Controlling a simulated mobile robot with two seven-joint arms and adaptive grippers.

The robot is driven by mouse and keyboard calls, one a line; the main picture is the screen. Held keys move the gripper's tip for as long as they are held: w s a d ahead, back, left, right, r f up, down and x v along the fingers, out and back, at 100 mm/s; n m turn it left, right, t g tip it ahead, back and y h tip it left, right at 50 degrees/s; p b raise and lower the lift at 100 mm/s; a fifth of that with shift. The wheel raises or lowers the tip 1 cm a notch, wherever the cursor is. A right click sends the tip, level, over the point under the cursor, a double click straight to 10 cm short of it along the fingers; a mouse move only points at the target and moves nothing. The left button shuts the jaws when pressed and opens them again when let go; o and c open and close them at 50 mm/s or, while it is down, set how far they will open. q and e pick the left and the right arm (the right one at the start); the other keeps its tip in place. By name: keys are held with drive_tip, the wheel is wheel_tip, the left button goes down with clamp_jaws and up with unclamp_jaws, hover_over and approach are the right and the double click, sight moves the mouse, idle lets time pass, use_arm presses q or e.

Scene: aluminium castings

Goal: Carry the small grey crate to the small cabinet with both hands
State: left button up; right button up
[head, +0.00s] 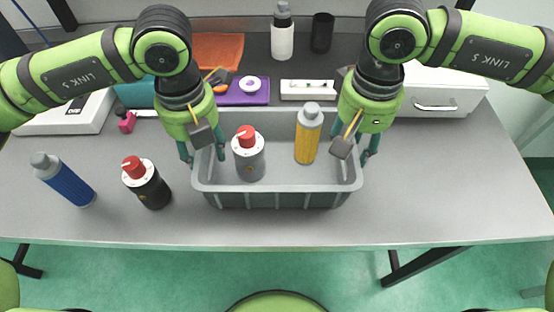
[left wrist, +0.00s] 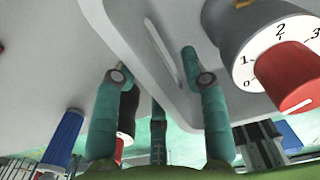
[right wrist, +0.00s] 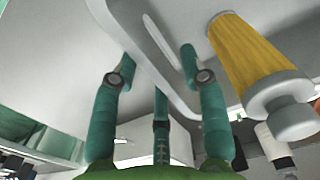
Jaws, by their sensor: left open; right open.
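The small grey crate (head: 278,197) stands on the table and holds a grey bottle with a red dial cap (head: 249,160) and a yellow bottle with a grey cap (head: 307,140). My left gripper (head: 205,155) is open at the crate's left wall, with fingers on both sides of the rim (left wrist: 160,65). My right gripper (head: 360,155) is open at the right wall, its fingers likewise astride the rim (right wrist: 150,60). Neither gripper is closed on the wall. The small white cabinet (head: 440,92) stands at the back right, partly behind my right arm.
A blue bottle (head: 66,182) and a black bottle with a red cap (head: 148,186) stand left of the crate. A purple tray (head: 240,97), a white tray (head: 306,90) and two bottles stand behind it. The table right of the crate (head: 440,180) is clear.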

use_arm(q)
drive_tip(key=shift+f, duration=0.7)
use_arm(e)
drive_tip(key=shift+f, duration=0.7)
use_arm(q)
clamp_jaws()
use_arm(e)
clamp_jaws()
use_arm(q)
drive_tip(key=shift+r, duration=0.1)
use_arm(e)
drive_tip(key=shift+r, duration=0.1)
